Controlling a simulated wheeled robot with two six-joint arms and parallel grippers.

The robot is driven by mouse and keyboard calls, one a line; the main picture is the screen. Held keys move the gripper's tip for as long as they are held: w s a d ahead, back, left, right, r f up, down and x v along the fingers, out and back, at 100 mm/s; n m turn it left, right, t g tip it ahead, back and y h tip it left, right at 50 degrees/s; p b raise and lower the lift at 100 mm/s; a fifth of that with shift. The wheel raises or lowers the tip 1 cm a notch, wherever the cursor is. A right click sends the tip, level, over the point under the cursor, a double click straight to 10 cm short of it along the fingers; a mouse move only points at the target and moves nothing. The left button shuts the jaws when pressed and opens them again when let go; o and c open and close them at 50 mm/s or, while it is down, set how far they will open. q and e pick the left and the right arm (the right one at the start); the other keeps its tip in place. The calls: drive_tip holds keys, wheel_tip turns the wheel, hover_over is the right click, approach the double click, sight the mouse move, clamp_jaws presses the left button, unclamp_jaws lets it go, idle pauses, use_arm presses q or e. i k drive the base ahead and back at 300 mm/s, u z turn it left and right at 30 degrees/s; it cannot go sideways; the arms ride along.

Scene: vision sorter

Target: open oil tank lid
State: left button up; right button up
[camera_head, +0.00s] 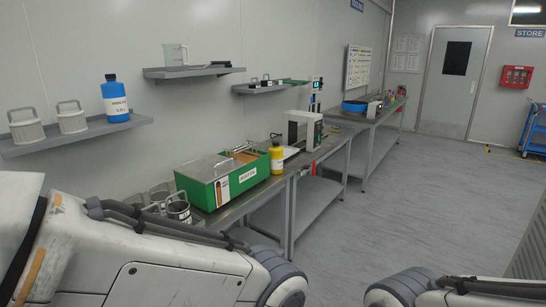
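A green box-shaped tank (249,181) with a white label on its front stands on the near metal workbench (277,190). A flat grey metal lid (209,168) with a small raised handle lies over its left part. The right part of the top shows a brownish, open-looking area with thin metal parts; its details are too small to tell. My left arm fills the lower left and my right arm enters at the lower right. Neither gripper shows in this view.
A yellow bottle (277,158) stands beside the tank's right end. Metal baskets (177,208) stand at its left. Wall shelves above hold a blue bottle (115,98) and two canisters (73,117). Another bench (366,121) stands farther back. Open floor (420,210) lies to the right.

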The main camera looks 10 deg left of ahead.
sight(206, 169)
drive_tip(key=z, duration=0.05)
drive_tip(key=i, duration=2.35)
drive_tip(key=u, duration=1.7)
